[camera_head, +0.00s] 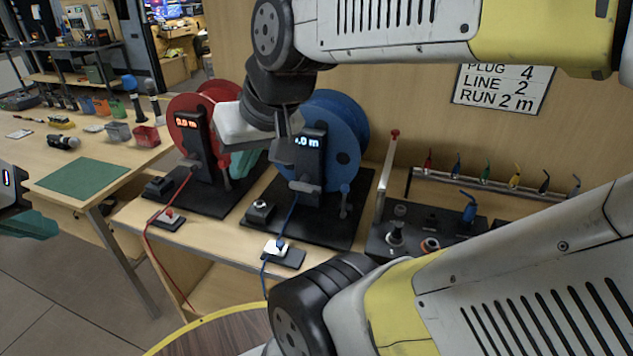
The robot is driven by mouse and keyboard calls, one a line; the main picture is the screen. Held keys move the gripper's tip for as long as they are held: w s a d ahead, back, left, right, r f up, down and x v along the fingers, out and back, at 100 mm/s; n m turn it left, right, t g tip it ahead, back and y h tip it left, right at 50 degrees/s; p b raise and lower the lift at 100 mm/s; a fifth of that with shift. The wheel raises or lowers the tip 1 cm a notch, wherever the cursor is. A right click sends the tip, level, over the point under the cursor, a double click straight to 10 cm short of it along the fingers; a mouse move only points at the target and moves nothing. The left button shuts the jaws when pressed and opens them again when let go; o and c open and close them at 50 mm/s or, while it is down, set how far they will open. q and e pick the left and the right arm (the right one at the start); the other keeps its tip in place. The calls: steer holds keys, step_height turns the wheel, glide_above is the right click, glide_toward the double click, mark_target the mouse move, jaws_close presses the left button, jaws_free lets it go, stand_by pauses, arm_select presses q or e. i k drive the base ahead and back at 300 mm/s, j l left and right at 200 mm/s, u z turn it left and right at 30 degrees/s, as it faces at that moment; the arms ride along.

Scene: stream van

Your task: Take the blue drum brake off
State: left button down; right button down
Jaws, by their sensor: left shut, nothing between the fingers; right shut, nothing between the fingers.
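The blue drum (347,150) stands upright on its black base (325,235) on the bench. A dark post with a lit display (308,142) stands at its front left; the first digit is partly covered. A small upright lever (345,197) stands at the drum's lower right, perhaps its brake; I cannot tell its setting. My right gripper (245,160) hangs between the red and blue drums, with its teal fingers shut and empty, partly hidden by its wrist and the post. My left gripper (28,226) is shut and empty at the left edge, far from the drum.
The red drum (187,112) stands left of the blue one. A rack of coloured plugs (490,180) is right. A green mat (83,177) lies on the left table. My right arm covers much of the right side.

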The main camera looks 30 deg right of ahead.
mark_target(346, 191)
steer(key=z, duration=1.45)
steer(key=k+j+u, duration=0.15)
steer(key=j+u, duration=0.15)
steer(key=j, duration=0.15)
